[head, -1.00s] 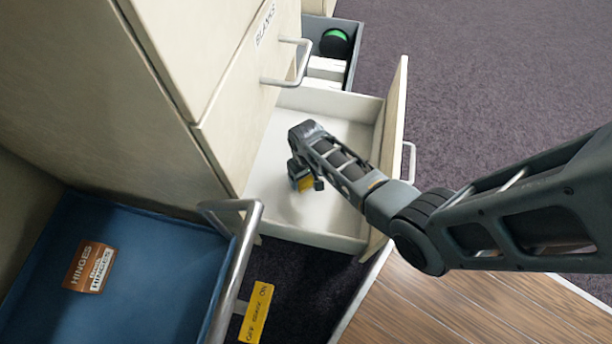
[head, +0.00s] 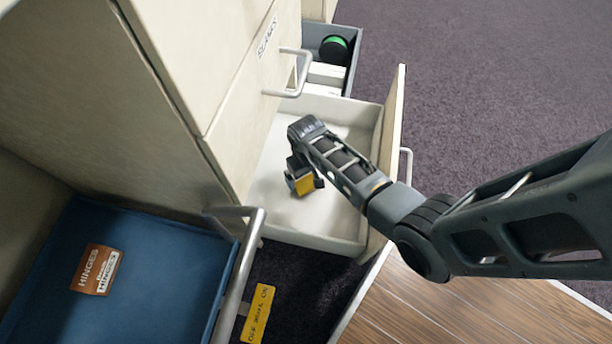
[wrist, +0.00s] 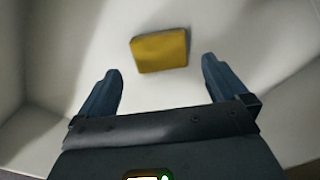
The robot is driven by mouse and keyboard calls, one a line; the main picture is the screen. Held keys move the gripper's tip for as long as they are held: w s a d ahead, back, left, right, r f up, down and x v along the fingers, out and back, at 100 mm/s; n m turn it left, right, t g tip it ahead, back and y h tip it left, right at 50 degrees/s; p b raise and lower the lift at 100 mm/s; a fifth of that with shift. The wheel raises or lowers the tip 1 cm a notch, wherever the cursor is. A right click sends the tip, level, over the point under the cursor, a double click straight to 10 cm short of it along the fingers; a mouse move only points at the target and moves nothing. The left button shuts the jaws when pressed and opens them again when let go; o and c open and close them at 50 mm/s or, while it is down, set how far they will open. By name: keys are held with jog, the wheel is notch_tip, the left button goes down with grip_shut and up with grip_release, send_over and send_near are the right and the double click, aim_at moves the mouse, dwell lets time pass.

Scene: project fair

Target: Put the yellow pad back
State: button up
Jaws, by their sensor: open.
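The yellow pad (head: 305,185) is a small block inside the open white drawer (head: 330,228). In the wrist view the yellow pad (wrist: 160,51) appears against the white drawer floor, slightly tilted, just past the fingertips and between their lines. My gripper (head: 299,176) reaches down into the drawer, over the pad, and partly hides it in the head view. In the wrist view my gripper (wrist: 161,66) has its two blue-grey fingers spread wide, with nothing between them. The gap between the fingertips and the pad is hard to judge.
A blue-lined drawer (head: 170,262) at lower left holds a brown HINGES box (head: 93,270). Its metal handle (head: 238,268) stands near the white drawer. Behind, a grey drawer (head: 350,72) holds white boxes and a green-topped round thing (head: 334,47).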

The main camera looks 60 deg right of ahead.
aim_at(306, 184)
notch_tip(306, 184, up, 8)
jog(key=p, duration=0.3)
jog(key=shift+f, duration=0.1)
dwell(0.3)
